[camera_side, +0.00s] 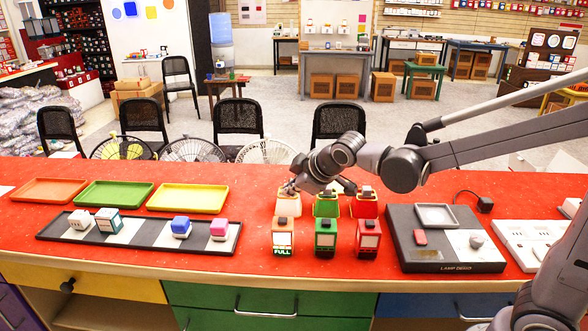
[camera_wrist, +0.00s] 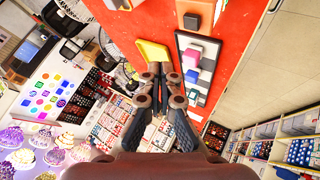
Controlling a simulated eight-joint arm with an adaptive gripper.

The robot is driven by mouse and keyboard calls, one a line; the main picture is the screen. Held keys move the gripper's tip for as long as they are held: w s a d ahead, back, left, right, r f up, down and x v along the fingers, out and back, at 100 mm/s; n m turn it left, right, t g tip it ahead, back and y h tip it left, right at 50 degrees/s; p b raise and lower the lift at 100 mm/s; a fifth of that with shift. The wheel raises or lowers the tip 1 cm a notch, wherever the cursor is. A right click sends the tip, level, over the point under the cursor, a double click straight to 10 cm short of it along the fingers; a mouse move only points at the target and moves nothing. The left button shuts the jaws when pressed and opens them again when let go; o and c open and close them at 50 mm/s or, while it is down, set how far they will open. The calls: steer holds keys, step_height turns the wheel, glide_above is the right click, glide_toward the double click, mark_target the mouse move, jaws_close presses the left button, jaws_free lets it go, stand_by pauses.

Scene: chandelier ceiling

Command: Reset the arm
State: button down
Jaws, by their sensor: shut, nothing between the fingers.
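My gripper (camera_side: 290,187) is above the red counter in the side view, near an orange-and-white container at the back of the left column of small boxes. It is shut and empty. In the wrist view my gripper (camera_wrist: 159,68) has its two fingertips together, with no object between them. I cannot tell from the side view whether the fingertips touch the container (camera_side: 288,207) below them.
Orange (camera_side: 48,190), green (camera_side: 113,193) and yellow (camera_side: 187,198) trays lie at the left. A dark strip tray (camera_side: 143,231) holds several cubes. An orange FULL box (camera_side: 283,237), green box (camera_side: 326,237) and red box (camera_side: 367,238) stand mid-counter. A dark lamp device (camera_side: 450,262) sits right.

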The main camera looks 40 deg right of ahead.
steer(key=s+d+f+m+g, duration=0.1)
steer(key=s+d+m, duration=0.1)
steer(key=s, duration=0.8)
steer(key=s+d+f+m+g, duration=0.1)
steer(key=s+m, duration=0.4)
steer(key=s, duration=0.5)
steer(key=shift+s+d+m, duration=0.25)
steer(key=shift+d+m, duration=0.05)
steer(key=shift+d, duration=0.2)
